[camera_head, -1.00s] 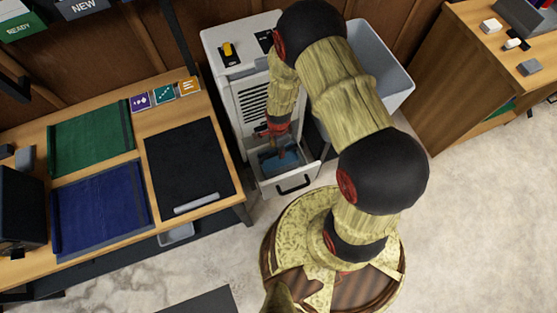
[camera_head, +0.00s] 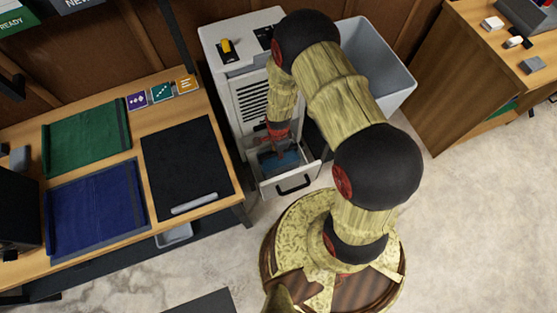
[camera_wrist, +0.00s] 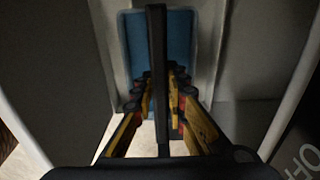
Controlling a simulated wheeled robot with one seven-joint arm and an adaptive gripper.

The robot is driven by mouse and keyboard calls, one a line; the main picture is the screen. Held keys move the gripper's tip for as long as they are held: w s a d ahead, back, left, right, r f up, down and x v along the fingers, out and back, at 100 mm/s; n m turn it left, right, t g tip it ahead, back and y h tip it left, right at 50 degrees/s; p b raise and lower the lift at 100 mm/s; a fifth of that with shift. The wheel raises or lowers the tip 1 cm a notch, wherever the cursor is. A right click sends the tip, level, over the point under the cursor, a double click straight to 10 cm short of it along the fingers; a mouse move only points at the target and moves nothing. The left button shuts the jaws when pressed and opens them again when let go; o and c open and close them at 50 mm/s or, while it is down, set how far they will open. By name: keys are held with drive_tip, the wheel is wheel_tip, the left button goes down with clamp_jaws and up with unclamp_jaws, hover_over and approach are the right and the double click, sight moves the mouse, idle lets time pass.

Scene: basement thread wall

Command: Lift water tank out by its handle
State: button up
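The water tank (camera_head: 293,185) sits low in the front of a white appliance (camera_head: 240,58), a dark handle on its front face. Blue water (camera_head: 283,159) shows inside it from above and also in the wrist view (camera_wrist: 182,40). My gripper (camera_head: 275,146) points down over the tank opening. In the wrist view a thin dark carry handle (camera_wrist: 158,45) runs between the fingertips of my gripper (camera_wrist: 160,85). The fingers lie close along both sides of the handle and look shut on it; exact contact is hard to see.
A grey open bin (camera_head: 366,55) stands right of the appliance, partly behind my arm. A wooden table with green (camera_head: 88,142), blue (camera_head: 97,208) and black (camera_head: 187,167) mats is close on the left. A wooden desk (camera_head: 440,75) is at right. Floor to the right is clear.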

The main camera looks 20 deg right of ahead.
clamp_jaws()
drive_tip(key=shift+w, duration=0.1)
idle(0.4)
